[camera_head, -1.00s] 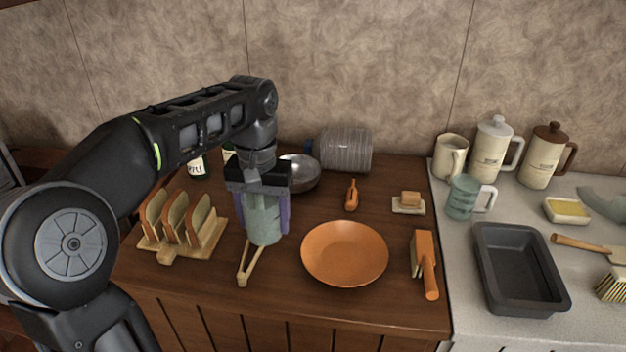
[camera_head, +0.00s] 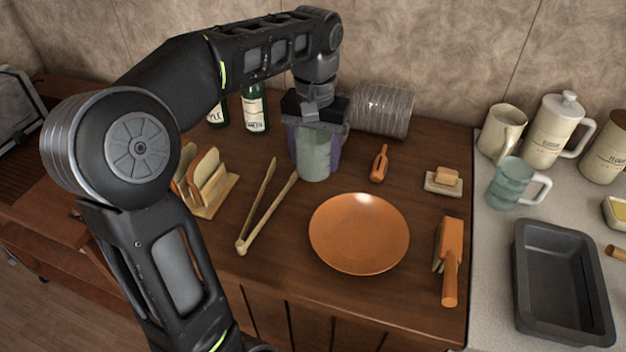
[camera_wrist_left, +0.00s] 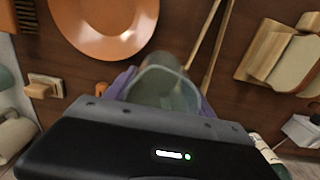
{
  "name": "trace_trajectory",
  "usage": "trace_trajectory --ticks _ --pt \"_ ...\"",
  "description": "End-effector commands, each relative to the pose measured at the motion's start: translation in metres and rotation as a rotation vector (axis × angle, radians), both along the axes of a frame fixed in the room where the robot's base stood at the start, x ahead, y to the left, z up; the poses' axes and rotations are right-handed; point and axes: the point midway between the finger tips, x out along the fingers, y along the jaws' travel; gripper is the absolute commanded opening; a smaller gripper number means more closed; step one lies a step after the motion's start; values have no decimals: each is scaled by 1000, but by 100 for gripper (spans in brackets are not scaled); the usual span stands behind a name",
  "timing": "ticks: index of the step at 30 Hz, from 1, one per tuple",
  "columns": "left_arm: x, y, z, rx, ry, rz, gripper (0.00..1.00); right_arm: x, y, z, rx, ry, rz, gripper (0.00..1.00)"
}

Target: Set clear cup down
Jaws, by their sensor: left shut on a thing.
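The clear cup (camera_head: 314,158) is a greenish see-through tumbler, upright behind the orange plate. My left gripper (camera_head: 316,150) is shut on it from above, with a purple finger on each side. In the left wrist view the cup (camera_wrist_left: 163,90) shows between the purple fingers, its rim towards the camera. The cup's base is at or very near the wooden counter (camera_head: 280,262); I cannot tell whether it touches. My right gripper is not in view.
The orange plate (camera_head: 358,233) lies in front of the cup and wooden tongs (camera_head: 262,215) lie to its left. A toast rack (camera_head: 212,195) and bottles (camera_head: 255,108) stand further left. A ribbed jar (camera_head: 383,110) lies behind; a small orange-handled tool (camera_head: 379,163) is at right.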

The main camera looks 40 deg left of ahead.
Motion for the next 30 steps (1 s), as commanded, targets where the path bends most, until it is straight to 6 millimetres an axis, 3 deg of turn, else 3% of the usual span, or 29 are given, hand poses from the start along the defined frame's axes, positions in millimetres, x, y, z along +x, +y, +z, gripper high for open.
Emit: trace_trajectory --ticks 1,6,17,25,30 --pt "0 0 -13 0 2 0 20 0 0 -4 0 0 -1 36" --pt "0 0 -36 0 2 1 20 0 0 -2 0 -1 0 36" --pt "0 0 -41 0 -1 1 20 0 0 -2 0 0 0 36" --pt "0 0 -74 1 1 0 20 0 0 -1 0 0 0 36" --pt "0 0 -77 0 -1 1 20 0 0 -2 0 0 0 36"
